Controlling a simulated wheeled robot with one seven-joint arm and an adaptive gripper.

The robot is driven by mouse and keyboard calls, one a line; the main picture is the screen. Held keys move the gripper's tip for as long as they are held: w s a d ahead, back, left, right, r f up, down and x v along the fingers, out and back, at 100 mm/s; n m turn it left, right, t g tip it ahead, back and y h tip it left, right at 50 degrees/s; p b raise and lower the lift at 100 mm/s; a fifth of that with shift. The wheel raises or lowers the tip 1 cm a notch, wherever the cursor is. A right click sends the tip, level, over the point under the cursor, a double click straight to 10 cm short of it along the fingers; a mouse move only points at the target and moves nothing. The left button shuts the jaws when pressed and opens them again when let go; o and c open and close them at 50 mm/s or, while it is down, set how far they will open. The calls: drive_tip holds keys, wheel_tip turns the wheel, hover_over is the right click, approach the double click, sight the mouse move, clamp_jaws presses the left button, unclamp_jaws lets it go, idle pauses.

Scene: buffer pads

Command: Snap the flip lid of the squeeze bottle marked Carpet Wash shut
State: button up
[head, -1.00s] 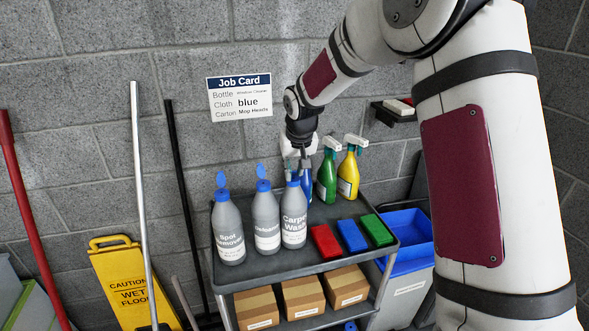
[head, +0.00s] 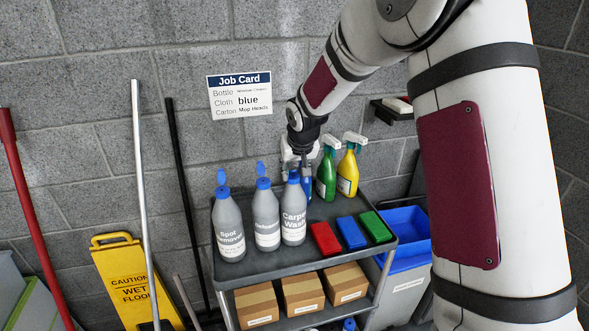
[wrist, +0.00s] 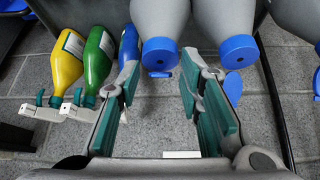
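The Carpet Wash bottle (head: 293,220) is a grey bottle with a blue cap, upright at the right of three similar bottles on the cart's top. In the wrist view its blue cap (wrist: 160,53) shows a small blue lid piece (wrist: 160,75) beyond it, seen nearly edge-on. How far this lid stands open is hard to tell. My gripper (head: 293,170) is just behind and above this cap in the head view. In the wrist view my gripper (wrist: 162,72) is open, its teal-padded fingers either side of the lid piece, with nothing held.
Spot Remover (head: 229,230) and the middle bottle (head: 265,220) stand to the left with lids raised. Blue, green (head: 326,175) and yellow (head: 347,175) spray bottles stand behind. Red, blue and green blocks (head: 351,233) lie at the right. A wall lies behind the cart.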

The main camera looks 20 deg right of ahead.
drive_tip(key=shift+r, duration=0.1)
drive_tip(key=v, duration=1.1)
drive_tip(key=shift+s+r, duration=0.3)
